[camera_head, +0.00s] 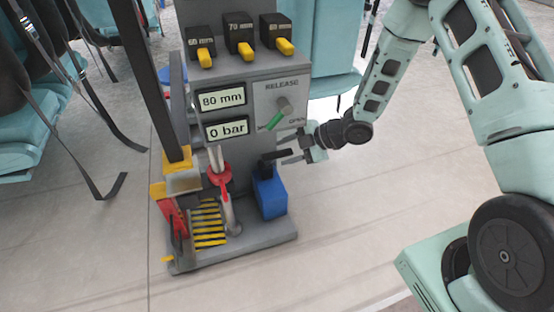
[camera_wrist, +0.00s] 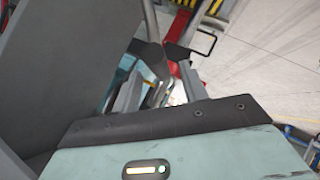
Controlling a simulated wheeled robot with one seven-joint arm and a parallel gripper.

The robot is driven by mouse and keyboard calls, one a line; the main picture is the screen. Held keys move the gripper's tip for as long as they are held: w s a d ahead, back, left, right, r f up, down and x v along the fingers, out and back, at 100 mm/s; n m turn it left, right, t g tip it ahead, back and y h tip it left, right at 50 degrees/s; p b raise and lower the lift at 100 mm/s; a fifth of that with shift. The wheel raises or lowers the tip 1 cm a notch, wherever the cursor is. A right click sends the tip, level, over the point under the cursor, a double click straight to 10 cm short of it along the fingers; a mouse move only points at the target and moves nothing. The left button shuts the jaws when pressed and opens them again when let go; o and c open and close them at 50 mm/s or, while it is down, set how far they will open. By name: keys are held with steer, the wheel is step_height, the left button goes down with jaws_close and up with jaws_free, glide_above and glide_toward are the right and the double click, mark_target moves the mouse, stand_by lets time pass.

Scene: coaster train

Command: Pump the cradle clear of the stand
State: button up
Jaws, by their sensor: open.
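A grey stand (camera_head: 240,250) carries a front panel with two displays (camera_head: 222,100) reading "80 mm" and "0 bar". A blue block (camera_head: 270,195) with a black lever (camera_head: 275,154) on top stands at the base's right side. A red collar on a post (camera_head: 220,175) and a yellow-striped plate (camera_head: 208,222) are left of it. I cannot tell for sure which part is the cradle. My gripper (camera_head: 287,149) is open at the lever's right end, its fingers pointing left. Contact cannot be told. The gripper's fingers also show in the wrist view (camera_wrist: 158,92).
Three black blocks with yellow tabs (camera_head: 240,37) top the stand. A dark upright post (camera_head: 150,85) and teal seats (camera_head: 30,125) are at left. The floor at front right is clear.

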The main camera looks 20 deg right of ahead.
mark_target(282, 153)
steer(key=shift+b+x, duration=0.45)
steer(key=shift+x, duration=1.45)
